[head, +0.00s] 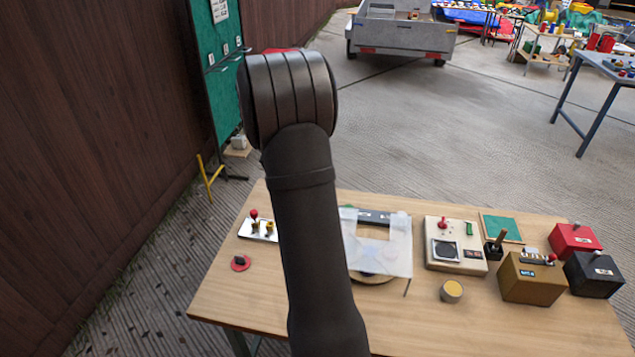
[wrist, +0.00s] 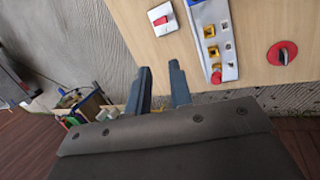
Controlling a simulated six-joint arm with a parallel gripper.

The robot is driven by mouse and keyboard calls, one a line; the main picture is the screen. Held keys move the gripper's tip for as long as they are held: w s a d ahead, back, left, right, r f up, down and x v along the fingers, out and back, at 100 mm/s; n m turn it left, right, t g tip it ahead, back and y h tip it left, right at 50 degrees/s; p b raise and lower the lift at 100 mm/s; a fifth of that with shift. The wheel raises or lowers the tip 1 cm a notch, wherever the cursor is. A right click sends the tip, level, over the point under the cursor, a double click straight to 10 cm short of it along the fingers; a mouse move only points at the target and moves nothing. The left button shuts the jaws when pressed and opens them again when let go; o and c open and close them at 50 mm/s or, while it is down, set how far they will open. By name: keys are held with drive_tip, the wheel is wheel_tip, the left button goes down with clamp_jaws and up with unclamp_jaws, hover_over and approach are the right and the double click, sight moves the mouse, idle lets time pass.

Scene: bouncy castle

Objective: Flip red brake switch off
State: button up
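A small white plate with a red rocker switch (wrist: 162,19) lies on the wooden table in the wrist view. It looks like the brake switch, but I cannot read a label or tell its position. My gripper (wrist: 160,84) is open and empty. Its two grey fingers stand apart, below the red switch in the picture, near the table edge and not touching the switch. In the head view my arm hides the gripper, and I cannot make out this switch there.
A silver panel (wrist: 212,40) with yellow switches and a red knob lies beside the fingers. A red round switch (wrist: 281,53) lies farther right. On the table (head: 225,300) in the head view are a beige control box (head: 440,259), a brown box (head: 530,285) and a red box (head: 573,240).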

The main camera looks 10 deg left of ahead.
drive_tip(key=w+d+f+m, duration=0.1)
drive_tip(key=m, duration=0.3)
drive_tip(key=w+d+f+m+y, duration=0.1)
drive_tip(key=f+m, duration=0.1)
drive_tip(key=m, duration=0.2)
drive_tip(key=w+d+f+m, duration=0.1)
drive_tip(key=m, duration=0.3)
drive_tip(key=shift+w+d+f+y, duration=0.15)
drive_tip(key=shift+w+f+y, duration=0.1)
drive_tip(key=shift+f+y, duration=0.1)
clamp_jaws()
drive_tip(key=m, duration=0.2)
drive_tip(key=w+d+f+m, duration=0.1)
drive_tip(key=m, duration=0.1)
